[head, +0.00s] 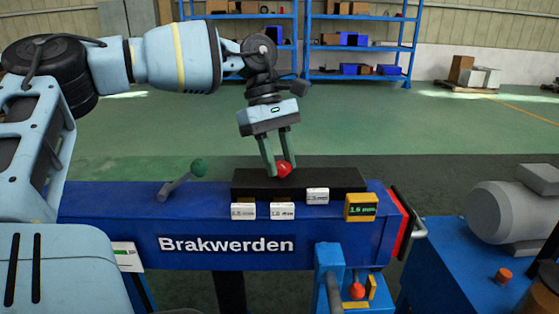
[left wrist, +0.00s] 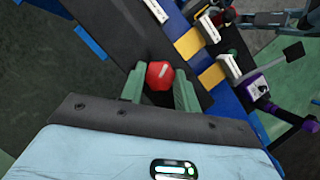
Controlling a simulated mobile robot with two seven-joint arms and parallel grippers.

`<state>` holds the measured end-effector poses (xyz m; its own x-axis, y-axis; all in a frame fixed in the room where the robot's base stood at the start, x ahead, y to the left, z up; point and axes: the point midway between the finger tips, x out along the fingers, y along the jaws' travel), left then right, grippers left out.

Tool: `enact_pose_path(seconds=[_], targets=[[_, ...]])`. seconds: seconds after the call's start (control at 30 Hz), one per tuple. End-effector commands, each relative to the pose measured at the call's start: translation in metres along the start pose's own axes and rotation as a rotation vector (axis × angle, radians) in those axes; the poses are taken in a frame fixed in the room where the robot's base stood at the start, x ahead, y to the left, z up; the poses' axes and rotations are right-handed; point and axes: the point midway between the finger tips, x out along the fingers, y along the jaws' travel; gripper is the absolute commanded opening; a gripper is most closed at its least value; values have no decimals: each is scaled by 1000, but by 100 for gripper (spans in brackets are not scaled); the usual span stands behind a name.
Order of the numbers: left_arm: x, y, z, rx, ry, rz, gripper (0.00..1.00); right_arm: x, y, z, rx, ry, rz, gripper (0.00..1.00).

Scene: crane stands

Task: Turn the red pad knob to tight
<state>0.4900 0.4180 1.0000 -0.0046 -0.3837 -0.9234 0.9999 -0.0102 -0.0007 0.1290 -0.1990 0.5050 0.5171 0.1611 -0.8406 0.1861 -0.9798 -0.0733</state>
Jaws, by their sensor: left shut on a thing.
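The red knob (head: 284,169) sits on the black block (head: 340,182) on top of the blue beam. My left gripper (head: 277,165) points down at it, with its green fingers on either side of the knob. In the left wrist view the red knob (left wrist: 160,75) shows a pale mark on its top and lies between the two fingertips (left wrist: 158,88). The left gripper is shut on the knob. The fingers partly hide the knob in the head view. My right gripper is not in view.
A green-knobbed lever (head: 198,168) stands left on the blue beam (head: 130,205). White label plates and a yellow display reading about 1.6 mm (head: 361,207) line the black block's front. A red-balled lever (head: 357,290) sits below. A grey motor (head: 515,215) stands right.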

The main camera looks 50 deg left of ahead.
Motion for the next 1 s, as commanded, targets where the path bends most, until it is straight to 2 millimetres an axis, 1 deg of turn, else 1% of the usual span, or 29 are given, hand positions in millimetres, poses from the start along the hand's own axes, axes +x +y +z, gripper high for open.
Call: enact_pose_path(seconds=[0.2,0.4,0.9,0.93,1.0], targets=[[0,1,0,106,3,-44,9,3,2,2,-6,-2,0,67],[0,1,0,159,2,-64,9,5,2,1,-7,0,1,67],[0,1,0,175,2,-71,9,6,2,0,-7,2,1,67],[0,1,0,175,2,-71,33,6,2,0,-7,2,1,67],[0,1,0,175,2,-71,42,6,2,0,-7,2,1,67]])
